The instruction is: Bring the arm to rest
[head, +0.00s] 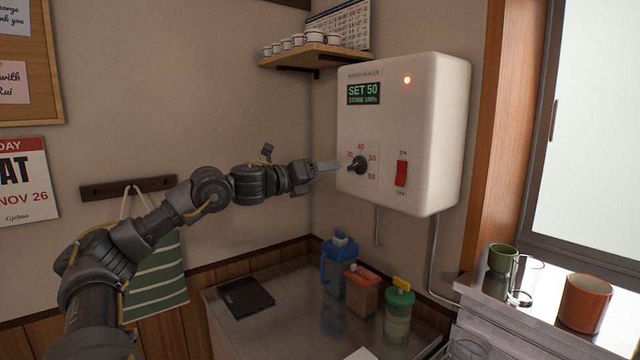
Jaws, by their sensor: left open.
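My left arm reaches in from the left across the middle of the head view. Its gripper (328,166) is open, just left of the knob on the white water heater (425,130). The dark knob (357,165) sits on a dial marked with numbers. From this angle I cannot tell whether the fingertips touch the heater's face; nothing shows between them. The heater's display (363,93) reads SET 50 and STORE 100%. A red switch (401,173) is right of the knob, and an orange light (407,80) is lit. My right gripper is not in view.
A shelf (313,54) with cups is above. A striped towel (155,275) hangs behind my arm.

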